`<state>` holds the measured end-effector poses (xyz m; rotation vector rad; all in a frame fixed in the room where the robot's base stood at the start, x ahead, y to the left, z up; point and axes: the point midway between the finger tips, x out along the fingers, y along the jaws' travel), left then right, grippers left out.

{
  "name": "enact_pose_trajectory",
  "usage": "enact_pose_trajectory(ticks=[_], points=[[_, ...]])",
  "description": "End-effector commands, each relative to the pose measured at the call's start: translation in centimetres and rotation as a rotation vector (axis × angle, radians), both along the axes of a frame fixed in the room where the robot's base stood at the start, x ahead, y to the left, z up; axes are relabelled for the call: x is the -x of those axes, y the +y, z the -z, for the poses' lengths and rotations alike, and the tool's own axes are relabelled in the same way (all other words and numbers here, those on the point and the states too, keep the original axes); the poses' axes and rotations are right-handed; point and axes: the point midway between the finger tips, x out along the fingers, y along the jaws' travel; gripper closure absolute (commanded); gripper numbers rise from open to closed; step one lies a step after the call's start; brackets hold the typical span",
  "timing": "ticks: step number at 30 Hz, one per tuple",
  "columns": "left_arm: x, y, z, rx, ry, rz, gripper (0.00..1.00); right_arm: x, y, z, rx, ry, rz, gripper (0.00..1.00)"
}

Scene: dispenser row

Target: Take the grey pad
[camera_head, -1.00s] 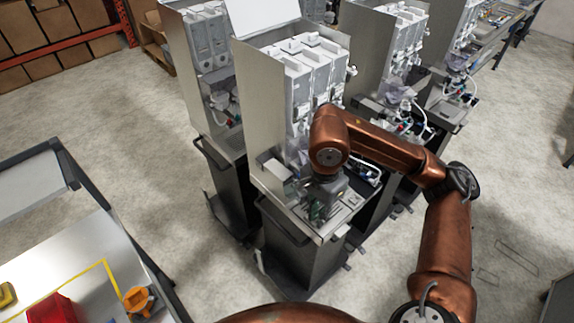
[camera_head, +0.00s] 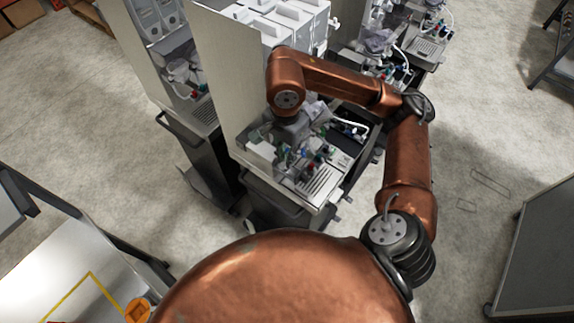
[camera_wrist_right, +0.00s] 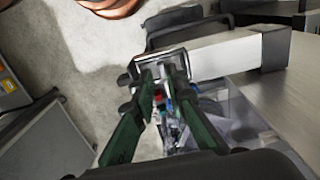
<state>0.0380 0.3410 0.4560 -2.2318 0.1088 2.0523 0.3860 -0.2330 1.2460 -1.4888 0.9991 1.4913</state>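My right gripper (camera_head: 296,152) hangs low over the front shelf of the middle dispenser. In the right wrist view its two dark green fingers (camera_wrist_right: 166,88) stand apart, with a gap between the tips. Small red and blue parts show through the gap, and I see nothing clearly held. No grey pad can be singled out for certain. A light grey slatted plate (camera_head: 318,183) lies at the shelf's front edge, right of and in front of the gripper. My left gripper is out of view.
The middle dispenser's tall side panel (camera_head: 228,75) stands left of the gripper. A pale block (camera_head: 262,152) sits beside the gripper, close to it. Hoses and fittings crowd the shelf behind. A table with yellow lines (camera_head: 72,285) is at lower left.

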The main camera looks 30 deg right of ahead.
Motion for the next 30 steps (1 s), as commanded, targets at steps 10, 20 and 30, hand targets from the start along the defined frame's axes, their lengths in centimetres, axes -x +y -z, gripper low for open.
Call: enact_pose_trajectory(ticks=[10, 20, 30], points=[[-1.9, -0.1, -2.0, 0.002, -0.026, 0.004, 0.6, -0.3, -0.5, 4.2, 0.0, 0.002, -0.003, 0.87], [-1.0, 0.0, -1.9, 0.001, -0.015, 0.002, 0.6, -0.4, -0.5, 4.9, 0.001, 0.0, -0.004, 0.88], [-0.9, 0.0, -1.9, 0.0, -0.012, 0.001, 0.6, -0.4, -0.5, 4.9, 0.001, -0.001, -0.003, 1.0]])
